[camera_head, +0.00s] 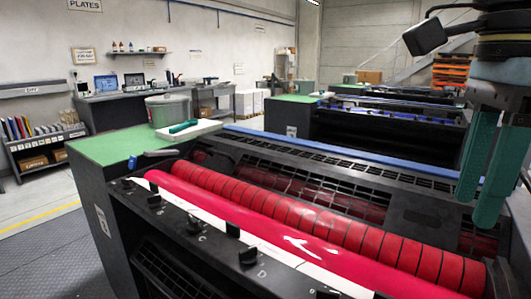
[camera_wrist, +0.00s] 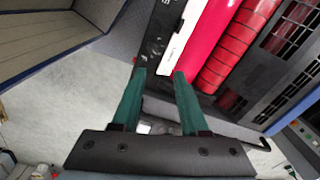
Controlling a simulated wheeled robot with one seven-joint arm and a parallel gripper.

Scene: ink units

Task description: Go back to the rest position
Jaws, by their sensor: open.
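My gripper (camera_head: 487,155) hangs at the upper right of the head view, with its two green fingers pointing down and apart. In the wrist view my gripper (camera_wrist: 158,75) shows both green fingers spread, with nothing between the tips. The ink unit (camera_head: 300,220) lies below and to the left of it in the head view, with a segmented red roller and a smooth red ink surface. In the wrist view the red ink surface (camera_wrist: 205,40) lies beyond the fingertips.
A green-topped cabinet end (camera_head: 105,150) carries a grey bucket (camera_head: 168,108) and a white tray (camera_head: 200,130) with a green tool (camera_head: 183,127). More ink units (camera_head: 370,125) stand behind. A rack (camera_head: 45,150) and a workbench (camera_head: 130,105) line the wall. The floor at left (camera_head: 45,215) is clear.

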